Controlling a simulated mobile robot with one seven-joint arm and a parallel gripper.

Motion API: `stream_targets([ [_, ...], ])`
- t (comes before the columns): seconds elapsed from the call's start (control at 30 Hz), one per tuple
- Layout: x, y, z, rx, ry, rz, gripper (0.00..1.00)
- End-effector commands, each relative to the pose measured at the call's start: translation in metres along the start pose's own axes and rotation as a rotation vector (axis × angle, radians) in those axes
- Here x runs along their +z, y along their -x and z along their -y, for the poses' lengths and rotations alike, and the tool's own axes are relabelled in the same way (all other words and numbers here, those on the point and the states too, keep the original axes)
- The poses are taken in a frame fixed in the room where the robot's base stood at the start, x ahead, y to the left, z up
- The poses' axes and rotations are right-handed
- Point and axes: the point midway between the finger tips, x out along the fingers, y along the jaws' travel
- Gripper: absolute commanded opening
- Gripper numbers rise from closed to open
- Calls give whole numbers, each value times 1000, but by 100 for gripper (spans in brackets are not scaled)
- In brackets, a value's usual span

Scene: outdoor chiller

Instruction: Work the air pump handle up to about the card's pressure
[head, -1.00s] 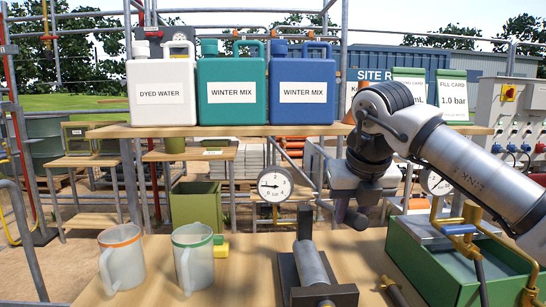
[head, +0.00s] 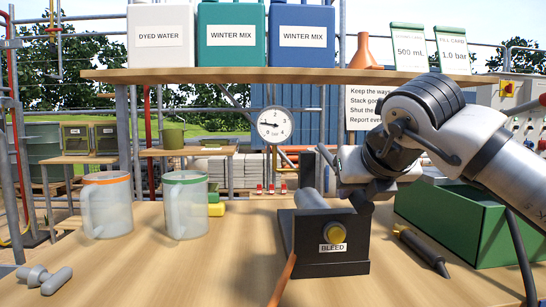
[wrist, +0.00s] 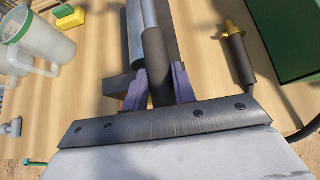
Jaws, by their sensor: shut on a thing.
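The air pump (head: 330,265) sits on the bench, a black bracket with a grey barrel, a brass knob and a BLEED label. My gripper (wrist: 160,85) is shut on the dark pump handle (wrist: 156,60), its purple fingers on either side of the grip in the wrist view. In the head view my wrist is just behind and right of the pump; the fingertips are hard to make out there. The round gauge (head: 274,126) stands behind the pump, its needle pointing left; the exact reading is too small to tell. The fill card (head: 454,50) reads 1.0 bar.
Two clear jugs, orange-rimmed (head: 107,205) and green-rimmed (head: 187,205), stand left of the pump. A green box (head: 470,220) and a brass-tipped tool (head: 421,250) lie right. A grey fitting (head: 45,279) is front left. A shelf (head: 240,75) with jerrycans spans above.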

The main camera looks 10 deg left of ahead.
Motion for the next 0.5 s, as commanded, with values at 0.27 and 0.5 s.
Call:
stream_targets([
  [0.27,-20,-20,0,-1,0,97,0],
  [0.5,-21,-21,0,-1,0,88,0],
])
